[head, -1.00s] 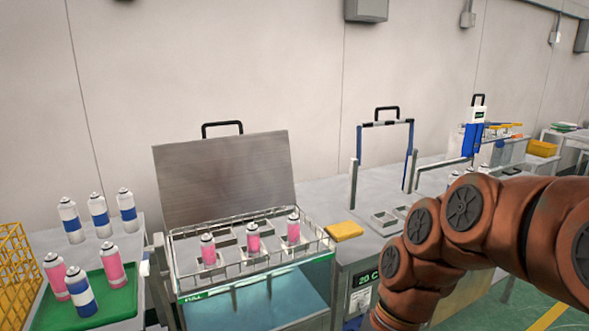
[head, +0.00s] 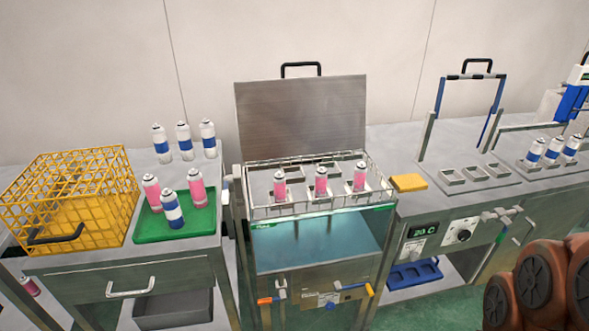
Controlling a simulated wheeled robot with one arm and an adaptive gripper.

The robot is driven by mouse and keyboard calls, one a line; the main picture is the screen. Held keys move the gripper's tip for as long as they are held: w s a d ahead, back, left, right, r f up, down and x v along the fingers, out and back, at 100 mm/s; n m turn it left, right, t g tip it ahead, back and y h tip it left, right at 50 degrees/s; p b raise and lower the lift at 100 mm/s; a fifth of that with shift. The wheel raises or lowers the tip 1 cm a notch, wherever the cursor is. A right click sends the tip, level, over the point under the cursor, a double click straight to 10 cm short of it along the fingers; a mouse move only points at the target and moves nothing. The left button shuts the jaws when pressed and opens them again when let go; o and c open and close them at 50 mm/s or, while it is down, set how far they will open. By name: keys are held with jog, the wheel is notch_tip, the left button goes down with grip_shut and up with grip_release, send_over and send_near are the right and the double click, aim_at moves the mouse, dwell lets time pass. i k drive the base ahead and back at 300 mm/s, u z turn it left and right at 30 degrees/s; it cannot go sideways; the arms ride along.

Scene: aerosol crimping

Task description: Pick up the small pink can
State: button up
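Several pink-and-white cans are in view. Three stand upright in the wire rack (head: 299,209) of the water bath: a left can (head: 280,186), a middle can (head: 321,182) and a right can (head: 359,177). Two more stand on the green tray (head: 150,229): a left can (head: 152,192) and a right can (head: 197,189). Another pink item (head: 30,287), partly hidden, lies low at the left edge, below the table top. I cannot tell which one is the small can. My gripper is out of view; only my arm shows, at the lower right.
A blue-and-white can (head: 172,209) shares the green tray; three more stand behind it. A yellow wire basket (head: 110,160) sits at the left. The bath's metal lid (head: 300,115) stands raised. A yellow block (head: 409,183) lies right of the bath. More blue-and-white cans (head: 553,151) stand far right.

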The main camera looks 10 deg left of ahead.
aim_at(280, 185)
jog(key=z, duration=2)
jog(key=k, duration=1.7)
jog(key=u, duration=2.45)
jog(key=i, duration=0.5)
